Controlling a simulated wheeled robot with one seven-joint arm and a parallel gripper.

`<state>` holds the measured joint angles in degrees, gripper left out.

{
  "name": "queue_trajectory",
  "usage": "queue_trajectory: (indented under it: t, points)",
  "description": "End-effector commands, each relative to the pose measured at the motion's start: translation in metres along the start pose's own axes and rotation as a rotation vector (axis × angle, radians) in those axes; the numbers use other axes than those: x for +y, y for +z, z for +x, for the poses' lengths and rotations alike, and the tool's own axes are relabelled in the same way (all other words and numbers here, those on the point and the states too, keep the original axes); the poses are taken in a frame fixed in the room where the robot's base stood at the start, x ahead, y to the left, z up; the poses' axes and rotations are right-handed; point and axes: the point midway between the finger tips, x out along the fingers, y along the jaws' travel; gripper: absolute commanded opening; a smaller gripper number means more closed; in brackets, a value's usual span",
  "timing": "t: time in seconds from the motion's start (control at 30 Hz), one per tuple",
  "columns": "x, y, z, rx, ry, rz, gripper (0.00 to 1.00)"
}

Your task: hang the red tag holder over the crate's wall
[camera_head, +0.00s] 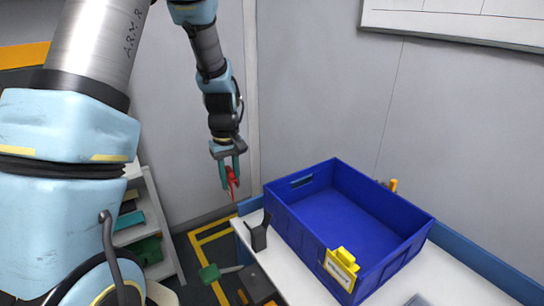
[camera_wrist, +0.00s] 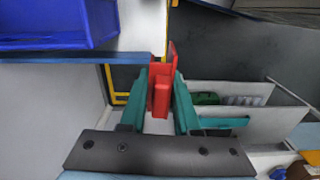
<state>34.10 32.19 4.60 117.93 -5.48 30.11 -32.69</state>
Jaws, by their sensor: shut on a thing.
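The red tag holder (camera_head: 231,178) is held between the teal fingers of my gripper (camera_head: 231,172), in the air to the left of the table. In the wrist view the red holder (camera_wrist: 161,90) sits between the two fingertips (camera_wrist: 161,95), with two upright red parts showing. The blue crate (camera_head: 345,185) stands on the white table, to the right of and apart from the holder. A yellow tag holder (camera_head: 341,268) hangs on the crate's near wall. In the wrist view the crate (camera_wrist: 55,43) shows at upper left.
On the white table (camera_head: 300,283), a black holder (camera_head: 258,232) stands left of the crate. A green-headed tool (camera_head: 210,272) and a dark box (camera_head: 256,283) are at the table's near left. A shelf unit (camera_head: 160,225) stands at left. The air between gripper and crate looks clear.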

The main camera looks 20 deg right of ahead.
Motion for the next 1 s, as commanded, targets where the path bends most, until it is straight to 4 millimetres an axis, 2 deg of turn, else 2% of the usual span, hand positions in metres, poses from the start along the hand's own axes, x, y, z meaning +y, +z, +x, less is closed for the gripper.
queue_trajectory:
  t: [0.03, 0.1, 0.2, 0.3, 0.47, 0.93, 1.0]
  points:
    - [0.023, 0.013, -0.015, 0.003, 0.002, 0.001, 0.0]
    - [0.046, 0.028, -0.028, 0.004, 0.0, -0.016, 0.0]
    - [0.071, 0.048, -0.042, 0.004, -0.003, -0.038, 0.0]
    - [0.086, 0.061, -0.05, 0.005, -0.004, -0.054, 0.0]
    - [0.095, 0.069, -0.055, 0.004, -0.005, -0.066, 0.0]
    - [0.095, 0.07, -0.056, 0.004, -0.008, -0.066, 0.0]
    - [0.094, 0.07, -0.05, 0.004, -0.008, -0.066, 0.0]
